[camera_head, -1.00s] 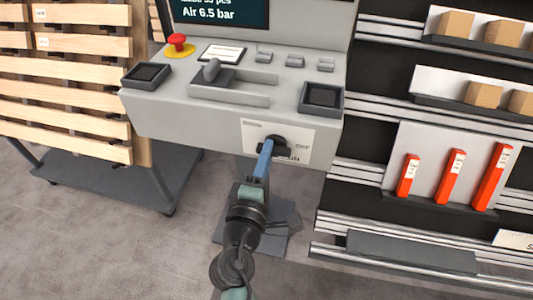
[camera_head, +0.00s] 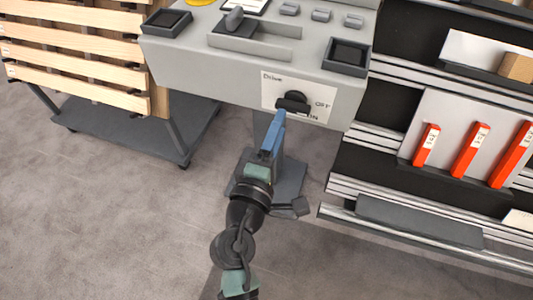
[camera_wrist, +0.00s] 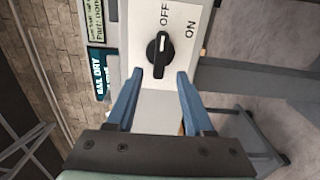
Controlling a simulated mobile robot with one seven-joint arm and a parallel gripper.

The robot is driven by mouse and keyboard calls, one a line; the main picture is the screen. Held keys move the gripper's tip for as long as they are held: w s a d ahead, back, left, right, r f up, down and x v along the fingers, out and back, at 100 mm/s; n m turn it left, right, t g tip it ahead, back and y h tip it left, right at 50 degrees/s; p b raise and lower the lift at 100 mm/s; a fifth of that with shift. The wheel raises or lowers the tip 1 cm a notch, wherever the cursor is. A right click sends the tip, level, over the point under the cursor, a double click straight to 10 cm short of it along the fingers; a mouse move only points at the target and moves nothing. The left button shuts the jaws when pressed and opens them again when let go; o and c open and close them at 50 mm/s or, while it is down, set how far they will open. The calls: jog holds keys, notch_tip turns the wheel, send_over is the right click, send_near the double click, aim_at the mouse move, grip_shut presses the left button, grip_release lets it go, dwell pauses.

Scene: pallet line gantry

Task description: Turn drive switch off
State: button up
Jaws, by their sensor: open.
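The drive switch is a black rotary knob (camera_head: 293,102) on a white label plate (camera_head: 270,92) on the console's front. The plate reads Drive, with OFF to the right and ON lower right, partly hidden. In the wrist view the knob (camera_wrist: 158,55) has its white mark at the top, toward OFF. My gripper (camera_head: 279,114) is just in front of and below the knob. In the wrist view my gripper (camera_wrist: 159,74) is open, its blue fingers on either side of the knob's near end. I cannot tell whether they touch it.
The grey console (camera_head: 200,60) carries a lever and small switches on top. A slatted wooden pallet stack (camera_head: 80,60) on a dark cart (camera_head: 140,115) stands left. Shelves with red-orange boxes (camera_head: 470,150) stand right. Open floor (camera_head: 100,220) lies in front.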

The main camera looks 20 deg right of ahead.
jog(key=v, duration=0.8)
jog(key=w+a+r+m+t+y, duration=0.15)
jog(key=w+r+m, duration=0.3)
jog(key=r, duration=0.75)
jog(key=w+r+m+t+y, duration=0.1)
jog(key=w+r+m+t, duration=0.3)
jog(key=r, duration=0.8)
jog(key=s+a+r+m+t+y, duration=0.1)
jog(key=s+a+r+t+y, duration=0.15)
jog(key=r, duration=0.55)
jog(key=s+a+r+m+t+y, duration=0.1)
jog(key=s+r+t+y, duration=0.2)
jog(key=r, duration=0.5)
jog(key=s+a+r+m+t+y, duration=0.1)
jog(key=s+a+r+y, duration=0.1)
jog(key=s+r, duration=0.45)
notch_tip(320, 180, up, 28)
jog(key=w+p, duration=0.2)
jog(key=p, duration=2.4)
jog(key=shift+w+a+f, duration=0.2)
jog(key=shift+a, duration=0.05)
jog(key=shift+d, duration=0.1)
